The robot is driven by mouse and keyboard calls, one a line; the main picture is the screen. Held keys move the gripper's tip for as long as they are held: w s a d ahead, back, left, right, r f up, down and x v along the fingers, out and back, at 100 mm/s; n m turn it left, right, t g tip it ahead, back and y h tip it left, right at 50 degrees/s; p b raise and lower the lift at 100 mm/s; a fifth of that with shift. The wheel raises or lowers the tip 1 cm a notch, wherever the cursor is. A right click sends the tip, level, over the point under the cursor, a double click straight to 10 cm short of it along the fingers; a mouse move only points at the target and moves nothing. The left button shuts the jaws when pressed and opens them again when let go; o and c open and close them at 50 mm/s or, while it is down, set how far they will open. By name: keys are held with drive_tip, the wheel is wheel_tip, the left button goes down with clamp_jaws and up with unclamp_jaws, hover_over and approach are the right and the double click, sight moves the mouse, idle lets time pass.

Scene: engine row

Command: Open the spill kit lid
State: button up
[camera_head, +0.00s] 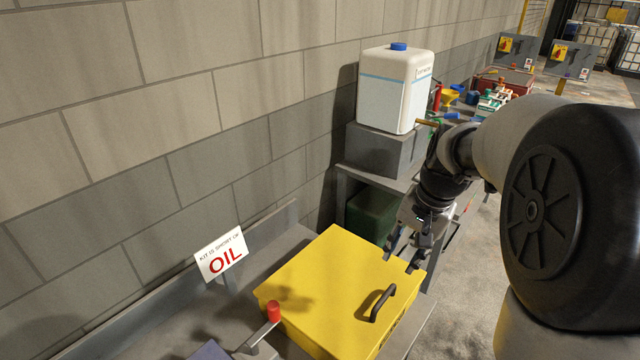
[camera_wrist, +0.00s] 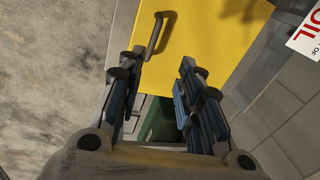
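The spill kit is a yellow box (camera_head: 335,278) on a grey bench, with its lid shut. A dark bar handle (camera_head: 382,303) stands on the lid near its front right edge. In the wrist view the yellow lid (camera_wrist: 205,40) fills the top middle, and the handle (camera_wrist: 154,36) is at its left edge. My gripper (camera_head: 402,262) is open and empty, over the lid's far right corner and short of the handle. In the wrist view its two fingers (camera_wrist: 158,72) are spread apart with nothing between them. The box's front side is mostly hidden.
A sign reading OIL (camera_head: 221,254) stands behind the box. A red-knobbed lever (camera_head: 273,312) is close to the box's left side. A white canister (camera_head: 395,88) sits on a grey block beyond, with a green bin (camera_head: 371,214) below. The block wall bounds the left; open floor lies right.

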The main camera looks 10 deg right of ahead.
drive_tip(key=w+d+f+m, duration=0.1)
drive_tip(key=d, duration=0.2)
drive_tip(key=b, duration=0.4)
approach(386, 295)
drive_tip(key=f, duration=0.2)
drive_tip(key=w+f, duration=0.1)
drive_tip(key=f, duration=0.5)
drive_tip(key=shift+w+a, duration=0.25)
drive_tip(key=shift+a, duration=0.05)
clamp_jaws()
